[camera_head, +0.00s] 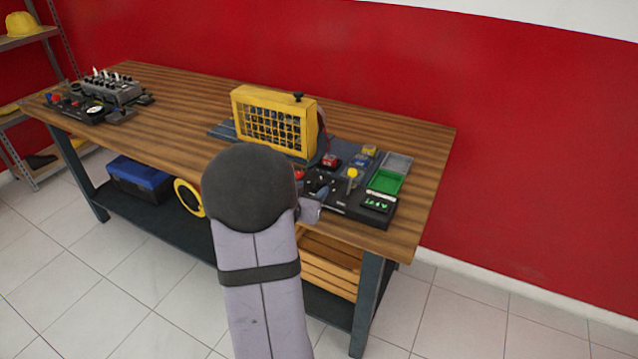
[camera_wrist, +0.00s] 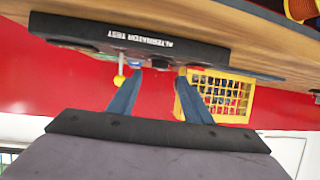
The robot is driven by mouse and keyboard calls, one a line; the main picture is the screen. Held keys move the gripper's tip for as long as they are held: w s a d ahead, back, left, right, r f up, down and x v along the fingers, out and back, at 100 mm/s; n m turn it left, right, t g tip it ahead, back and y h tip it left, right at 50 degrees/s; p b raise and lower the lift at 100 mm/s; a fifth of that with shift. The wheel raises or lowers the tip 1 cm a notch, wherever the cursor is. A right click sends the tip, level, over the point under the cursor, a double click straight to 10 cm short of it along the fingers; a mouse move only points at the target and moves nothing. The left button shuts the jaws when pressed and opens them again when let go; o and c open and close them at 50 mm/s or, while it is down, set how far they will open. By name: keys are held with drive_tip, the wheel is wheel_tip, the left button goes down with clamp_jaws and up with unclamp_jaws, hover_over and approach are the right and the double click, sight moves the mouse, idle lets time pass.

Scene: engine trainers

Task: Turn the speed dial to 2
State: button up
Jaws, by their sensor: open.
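The black control box (camera_head: 345,207) stands at the front right of the workbench, in front of the yellow-framed guard. In the wrist view its edge (camera_wrist: 90,32) appears upside down, lettered "ALTERNATOR TEST". A yellow-topped lever (camera_head: 352,174) rises from it and also shows in the wrist view (camera_wrist: 119,79). My gripper (camera_wrist: 160,73) is open, its two blue-grey fingers apart and pointing toward the box, with nothing seen held. In the head view one finger (camera_head: 312,212) shows at the box's left front; my arm hides the rest. I cannot make out the speed dial or its numbers.
The yellow mesh guard (camera_head: 272,122) stands close behind my gripper and also shows in the wrist view (camera_wrist: 228,92). A green tray (camera_head: 386,181) is right of it. Another trainer (camera_head: 105,92) sits at the bench's far left. The middle left of the bench is clear.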

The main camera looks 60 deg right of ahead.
sight(320, 182)
drive_tip(key=shift+d, duration=0.1)
drive_tip(key=shift+p+x, duration=0.35)
drive_tip(key=shift+x, duration=3.25)
drive_tip(key=c, duration=1)
